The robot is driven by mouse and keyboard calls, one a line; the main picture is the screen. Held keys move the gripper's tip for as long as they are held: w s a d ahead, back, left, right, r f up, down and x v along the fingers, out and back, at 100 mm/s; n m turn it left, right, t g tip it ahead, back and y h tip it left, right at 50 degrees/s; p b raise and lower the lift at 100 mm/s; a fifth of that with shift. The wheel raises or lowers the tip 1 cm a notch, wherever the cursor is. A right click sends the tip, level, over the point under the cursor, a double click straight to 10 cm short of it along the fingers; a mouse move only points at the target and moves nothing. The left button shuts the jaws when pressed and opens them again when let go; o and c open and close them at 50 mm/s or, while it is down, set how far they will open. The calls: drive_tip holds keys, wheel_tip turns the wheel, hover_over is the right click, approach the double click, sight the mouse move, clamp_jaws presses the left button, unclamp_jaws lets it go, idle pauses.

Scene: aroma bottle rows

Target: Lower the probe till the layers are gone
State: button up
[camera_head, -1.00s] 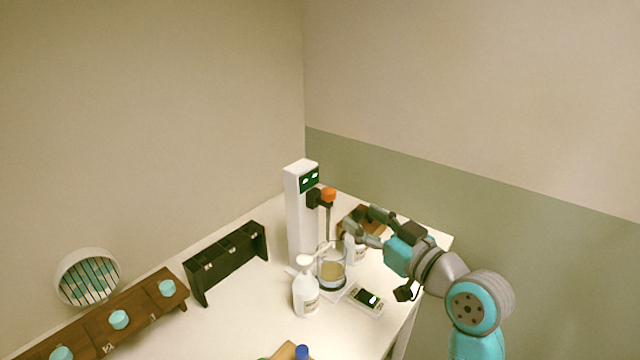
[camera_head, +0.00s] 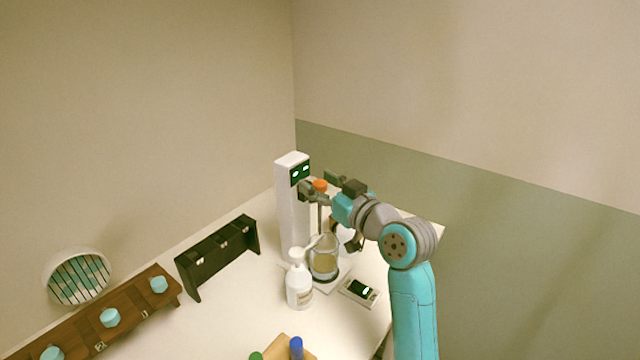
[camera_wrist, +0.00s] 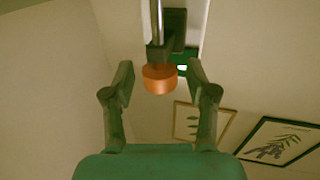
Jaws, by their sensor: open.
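A white stand (camera_head: 291,215) with a green display (camera_head: 300,173) rises at the back of the table. It carries a thin upright probe rod (camera_head: 320,217) with an orange knob (camera_head: 320,185) on top. The rod runs down to a glass beaker (camera_head: 323,262) holding yellowish liquid; its layers are too small to tell. My gripper (camera_head: 317,187) is open at knob height. In the wrist view the orange knob (camera_wrist: 159,79) lies between the two spread fingertips (camera_wrist: 160,77), with gaps on both sides.
A white pump bottle (camera_head: 299,287) stands close in front of the beaker. A small device with a dark screen (camera_head: 360,291) lies to its right. A black rack (camera_head: 218,257) and a wooden rack (camera_head: 130,312) with teal-capped bottles stand left.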

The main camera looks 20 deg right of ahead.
sight(320, 213)
clamp_jaws()
wheel_tip(320, 213, down, 7)
drive_tip(key=shift+f, duration=0.2)
idle(0.4)
unclamp_jaws()
drive_tip(key=v, duration=1.2)
